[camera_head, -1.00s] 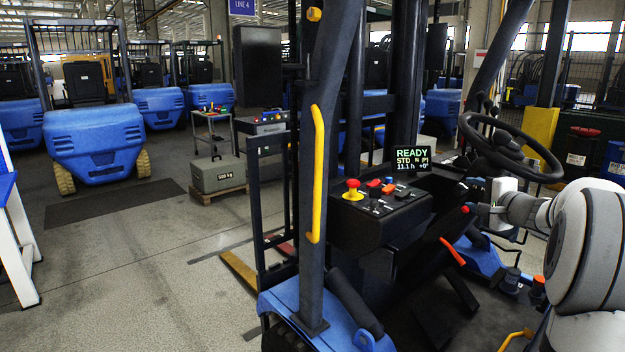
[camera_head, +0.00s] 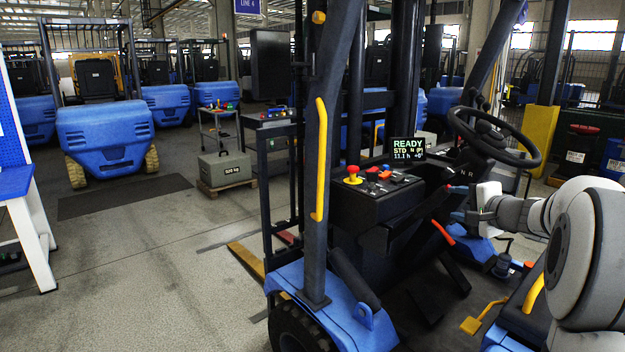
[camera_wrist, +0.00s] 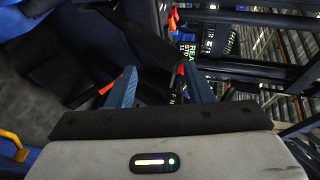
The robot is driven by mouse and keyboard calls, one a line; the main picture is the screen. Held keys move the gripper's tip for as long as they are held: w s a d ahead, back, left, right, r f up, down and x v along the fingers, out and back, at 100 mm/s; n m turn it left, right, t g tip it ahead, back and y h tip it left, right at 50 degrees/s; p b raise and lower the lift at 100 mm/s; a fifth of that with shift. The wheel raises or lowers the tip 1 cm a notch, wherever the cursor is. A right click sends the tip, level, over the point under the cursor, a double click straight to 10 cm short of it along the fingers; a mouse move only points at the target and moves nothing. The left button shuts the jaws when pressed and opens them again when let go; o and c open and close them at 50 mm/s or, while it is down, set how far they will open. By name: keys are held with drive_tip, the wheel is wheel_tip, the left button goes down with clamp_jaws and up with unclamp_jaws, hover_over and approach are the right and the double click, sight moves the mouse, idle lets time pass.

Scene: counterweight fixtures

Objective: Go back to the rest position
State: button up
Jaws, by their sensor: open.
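My gripper (camera_wrist: 160,88) shows in the wrist view with its two blue fingers apart and nothing between them. In the head view my gripper (camera_head: 452,217) is at the right, in the forklift cab, below the steering wheel (camera_head: 494,137). A red-tipped lever (camera_head: 442,231) stands close to the fingertips; I cannot tell whether they touch. The control console (camera_head: 368,198) with a red knob is left of my gripper. The display (camera_head: 407,149) reads READY, STD N (P).
A yellow grab handle (camera_head: 320,160) runs along the dark front post. A grey 500 kg block (camera_head: 224,168) rests on a pallet. Blue forklifts (camera_head: 103,138) stand at the back left. A white-legged bench (camera_head: 32,232) is at the left edge. The floor between is clear.

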drive_tip(key=s+a+f+n+g, duration=0.4)
drive_tip(key=s+a, duration=0.5)
drive_tip(key=a, duration=0.1)
drive_tip(key=s+a+f+n+g, duration=0.4)
drive_tip(key=s+a, duration=0.6)
drive_tip(key=s+f+n+g+h, duration=0.1)
drive_tip(key=s+f+n+h, duration=0.1)
drive_tip(key=s, duration=0.6)
drive_tip(key=s+d+f+n+g+h, duration=0.1)
drive_tip(key=s+f+n+g+h, duration=0.1)
drive_tip(key=s+f, duration=0.3)
drive_tip(key=s+n, duration=0.1)
drive_tip(key=s, duration=0.2)
drive_tip(key=shift+f+n+g, duration=0.2)
drive_tip(key=shift+n+g, duration=0.1)
drive_tip(key=shift+n, duration=0.1)
